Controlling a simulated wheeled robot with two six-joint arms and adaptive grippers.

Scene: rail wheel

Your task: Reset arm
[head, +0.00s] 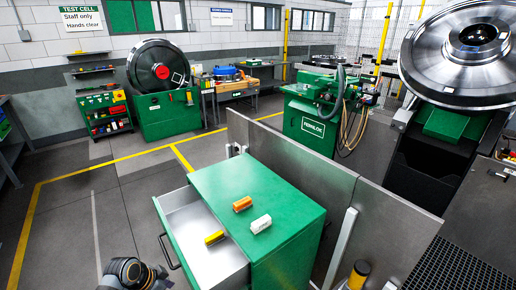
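A dark part of my arm (130,272) shows at the bottom left edge, left of the open drawer (188,225). No gripper fingers can be made out on it. My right arm and gripper do not show. The drawer is pulled out of the green cabinet (284,215) toward the left, its handle (168,252) on the outer side. A yellow block (214,238) lies in the drawer near the cabinet. An orange block (242,204) and a white block (261,224) lie apart on the cabinet top.
A grey panel wall (360,222) stands behind and right of the cabinet. A large metal wheel (465,55) sits on a stand at the right. A green machine (312,122) and a second wheel (158,68) stand farther back. The floor at left (70,225) is clear.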

